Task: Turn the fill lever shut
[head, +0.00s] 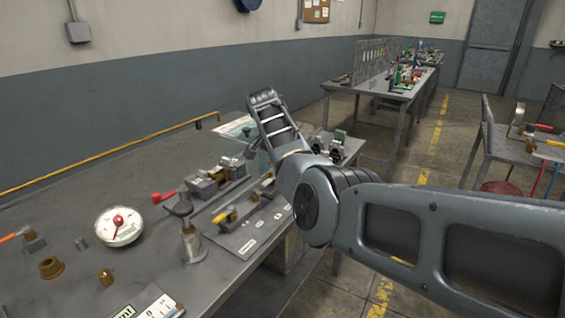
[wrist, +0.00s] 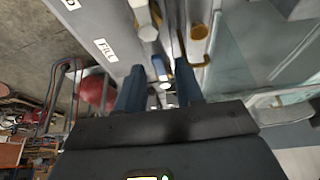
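In the wrist view, a white label reading FILL (wrist: 104,49) sits on a grey plate (wrist: 92,22). My gripper (wrist: 160,86) is over this plate, its two dark blue fingers apart. A narrow pale and blue part (wrist: 159,67) shows between the fingers; I cannot tell whether it is the fill lever or whether the fingers touch it. A brass fitting (wrist: 199,32) lies just beyond the right finger. In the head view, a labelled plate (head: 245,242) with a yellow-handled lever (head: 222,215) lies on the bench. My gripper is hidden behind my arm there.
The bench (head: 70,285) holds a round gauge (head: 119,226), a red handle (head: 163,197), a cup-topped post (head: 191,241) and loose brass parts. A clear tank (head: 240,128) stands behind. It seems to show at the wrist view's right (wrist: 262,50). A red round object (wrist: 95,90) is at its left.

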